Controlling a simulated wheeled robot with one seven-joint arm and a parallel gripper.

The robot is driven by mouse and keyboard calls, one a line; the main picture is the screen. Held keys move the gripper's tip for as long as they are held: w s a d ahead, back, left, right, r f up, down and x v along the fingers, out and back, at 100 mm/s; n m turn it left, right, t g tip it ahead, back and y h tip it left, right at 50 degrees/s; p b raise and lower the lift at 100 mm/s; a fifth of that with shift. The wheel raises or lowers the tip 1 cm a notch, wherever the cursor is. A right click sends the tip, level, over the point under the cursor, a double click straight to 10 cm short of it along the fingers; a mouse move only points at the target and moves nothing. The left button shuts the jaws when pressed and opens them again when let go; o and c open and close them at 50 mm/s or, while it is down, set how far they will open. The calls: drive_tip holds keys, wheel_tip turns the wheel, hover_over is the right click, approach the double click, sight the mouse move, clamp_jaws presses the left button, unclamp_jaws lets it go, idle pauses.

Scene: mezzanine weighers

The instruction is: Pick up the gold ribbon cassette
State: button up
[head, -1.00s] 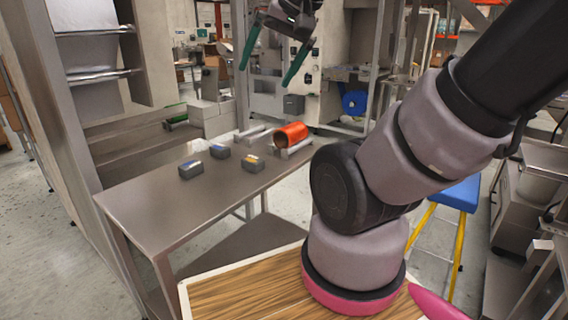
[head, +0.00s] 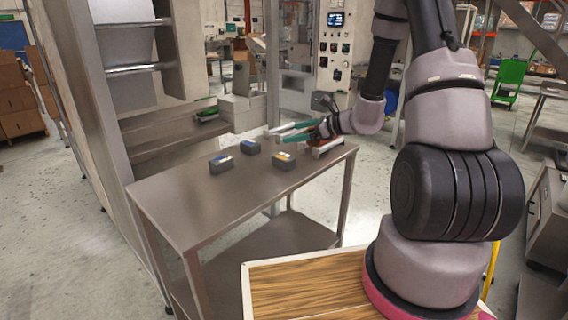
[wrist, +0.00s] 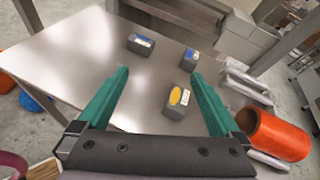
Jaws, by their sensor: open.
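The gold ribbon cassette (head: 283,161) is a small dark block with a yellow-gold label, lying on the metal table. In the wrist view the cassette (wrist: 178,101) shows its yellow oval label and sits between the lines of the teal fingers, nearer the right one. My gripper (head: 281,132) is low over the far right part of the table, beyond the cassette and apart from it. In the wrist view my gripper (wrist: 160,74) is open, with nothing between its fingers. Two similar dark cassettes, a blue-labelled one (wrist: 141,43) and another (wrist: 188,61), lie close by.
The metal table (head: 185,207) is clear at its near left. An orange cylinder (wrist: 277,135) rests on grey rails at the table's end, close to my right finger; my arm mostly hides it in the head view. A tall metal rack (head: 150,70) stands behind the table's left side.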

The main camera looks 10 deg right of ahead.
sight(284, 156)
drive_tip(key=w+d+f+m+h, duration=0.1)
drive_tip(key=f, duration=0.2)
drive_tip(key=d+f+m+t, duration=0.1)
drive_tip(key=d+f+m, duration=0.1)
drive_tip(key=f, duration=0.1)
drive_tip(key=w+d+f+m+t+h, duration=0.1)
drive_tip(key=f, duration=0.2)
drive_tip(key=shift+w+d+f+m+h, duration=0.15)
drive_tip(key=shift+w+d+m+h, duration=0.15)
drive_tip(key=shift+w+m, duration=0.1)
drive_tip(key=x, duration=0.4)
drive_tip(key=shift+w+a+f, duration=0.15)
drive_tip(key=shift+w+f, duration=0.05)
drive_tip(key=shift+f, duration=0.05)
drive_tip(key=x, duration=0.6)
drive_tip(key=shift+f, duration=0.1)
drive_tip(key=c, duration=1.5)
